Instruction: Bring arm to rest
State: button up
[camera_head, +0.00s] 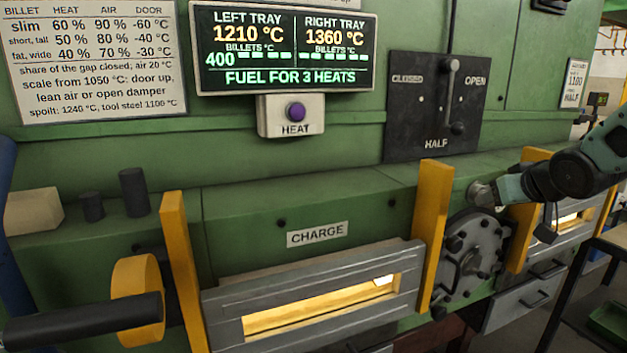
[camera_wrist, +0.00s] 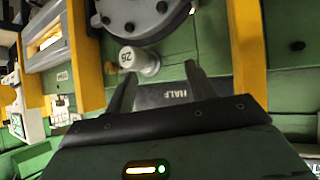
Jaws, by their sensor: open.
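In the wrist view my gripper (camera_wrist: 158,70) is open, its two dark fingers spread apart with nothing held between them. A pale cylinder marked 26 (camera_wrist: 140,60) shows beyond the fingertips, beside the round bolted plate (camera_wrist: 135,12). I cannot tell how far it is from the fingers. In the head view my arm reaches in from the right, in front of the green furnace (camera_head: 330,205) near the bolted plate (camera_head: 470,258).
Yellow posts (camera_head: 434,235) stand beside the glowing charge door slot (camera_head: 320,305). A damper lever panel (camera_head: 437,105) is above. A pale block (camera_head: 33,210) and two dark cylinders (camera_head: 133,192) sit on the left ledge. A dark table frame (camera_head: 575,290) stands at lower right.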

jog(key=s+a+f+g, duration=0.4)
jog(key=s+f, duration=0.2)
jog(key=s, duration=0.5)
jog(key=s+a+f+g, duration=0.4)
jog(key=s+f+g, duration=0.15)
jog(key=s, duration=0.55)
jog(key=s+a+n, duration=0.3)
jog(key=s+a, duration=0.3)
jog(key=a, duration=0.2)
jog(key=s+a+r+n+g+y, duration=0.1)
jog(key=s+a+n, duration=0.3)
jog(key=a, duration=0.5)
jog(key=shift+s, duration=1.05)
jog(key=shift+g, duration=0.25)
